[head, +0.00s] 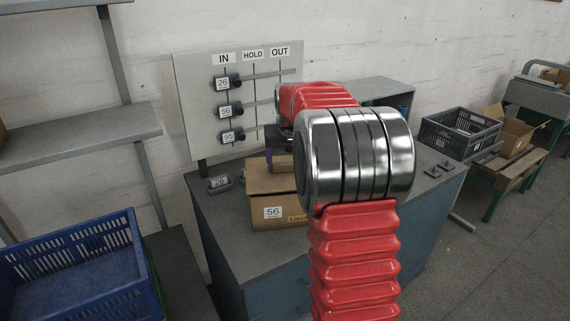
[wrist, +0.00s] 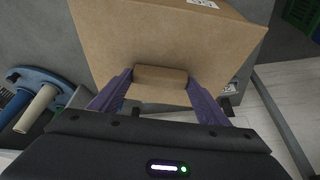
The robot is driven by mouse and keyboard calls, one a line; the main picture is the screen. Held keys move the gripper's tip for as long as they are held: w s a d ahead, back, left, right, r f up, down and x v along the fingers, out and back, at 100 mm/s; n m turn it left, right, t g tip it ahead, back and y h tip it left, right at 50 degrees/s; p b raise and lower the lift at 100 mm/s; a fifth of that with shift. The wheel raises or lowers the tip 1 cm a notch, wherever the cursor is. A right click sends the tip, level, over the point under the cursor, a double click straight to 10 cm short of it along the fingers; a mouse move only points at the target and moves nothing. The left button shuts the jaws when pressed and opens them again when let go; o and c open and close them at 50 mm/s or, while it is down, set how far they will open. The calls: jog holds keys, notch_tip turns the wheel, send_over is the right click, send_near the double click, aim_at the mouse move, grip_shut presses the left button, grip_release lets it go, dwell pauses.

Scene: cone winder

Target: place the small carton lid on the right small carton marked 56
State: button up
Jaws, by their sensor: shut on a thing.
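A brown carton (head: 262,221) marked 56 stands on the grey cabinet top, left of my arm in the head view. Its flat brown top looks like the carton lid (head: 262,182), which fills the upper wrist view (wrist: 150,35). A small brown block on the lid sits between the purple fingers of my gripper (wrist: 160,88); my gripper is shut on this block. In the head view my gripper (head: 272,160) is over the carton, and my arm hides its right part. I cannot tell whether the lid rests fully on the carton or sits slightly above it.
A board (head: 190,85) with IN, HOLD and OUT columns stands behind the cabinet (head: 205,210). A blue crate (head: 75,265) is at the left. A dark crate (head: 458,133) and an open box (head: 512,130) are at the right.

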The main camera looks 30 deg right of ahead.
jog(key=shift+f, duration=0.45)
jog(key=shift+f, duration=0.4)
jog(key=o, duration=1.5)
jog(key=shift+c, duration=0.2)
jog(key=shift+r, duration=0.6)
jog(key=v, duration=1.1)
jog(key=shift+s+r, duration=0.2)
jog(key=shift+r, duration=0.1)
jog(key=shift+a, duration=0.2)
